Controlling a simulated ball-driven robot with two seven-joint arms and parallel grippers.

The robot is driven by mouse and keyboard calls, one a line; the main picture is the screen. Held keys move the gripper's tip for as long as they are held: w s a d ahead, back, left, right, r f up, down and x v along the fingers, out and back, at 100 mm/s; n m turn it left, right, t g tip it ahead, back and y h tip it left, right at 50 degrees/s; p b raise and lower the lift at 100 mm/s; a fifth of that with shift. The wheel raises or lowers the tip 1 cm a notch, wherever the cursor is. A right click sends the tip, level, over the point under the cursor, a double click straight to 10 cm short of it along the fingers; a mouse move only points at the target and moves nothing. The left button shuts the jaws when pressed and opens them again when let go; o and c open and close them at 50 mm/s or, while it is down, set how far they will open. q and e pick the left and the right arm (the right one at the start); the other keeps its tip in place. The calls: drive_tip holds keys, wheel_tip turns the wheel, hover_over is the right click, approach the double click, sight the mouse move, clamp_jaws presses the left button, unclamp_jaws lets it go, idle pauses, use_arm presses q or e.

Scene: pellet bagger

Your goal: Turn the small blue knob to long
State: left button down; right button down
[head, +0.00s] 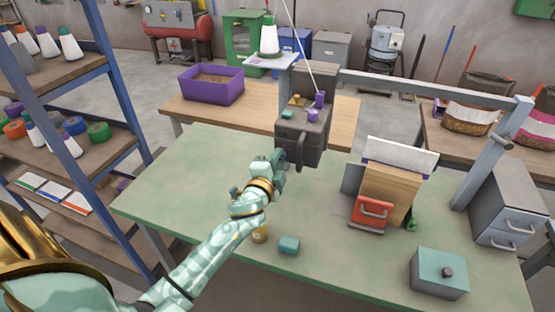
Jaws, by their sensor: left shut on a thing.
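The dark grey machine head (313,135) hangs over the back edge of the green table, with a dark handle on its front. Purple knobs (313,115) and a small teal piece (287,114) sit on its upper face. My left gripper (281,157) reaches up to the lower left of the machine head. It is shut there on a small part, which I take to be the small blue knob. My fingers hide most of that part, so its setting and any marks cannot be read. My right gripper is not in view.
A grey gantry post and beam (430,87) stand on the right. The table's left part is clear.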

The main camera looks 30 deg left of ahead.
use_arm(q)
drive_tip(key=shift+f, duration=0.1)
idle(0.3)
drive_tip(key=c, duration=1.2)
unclamp_jaws()
drive_tip(key=shift+s, duration=0.1)
drive_tip(key=v, duration=1.6)
drive_tip(key=shift+b, duration=0.45)
drive_tip(key=shift+s+d, duration=0.1)
drive_tip(key=shift+d, duration=0.05)
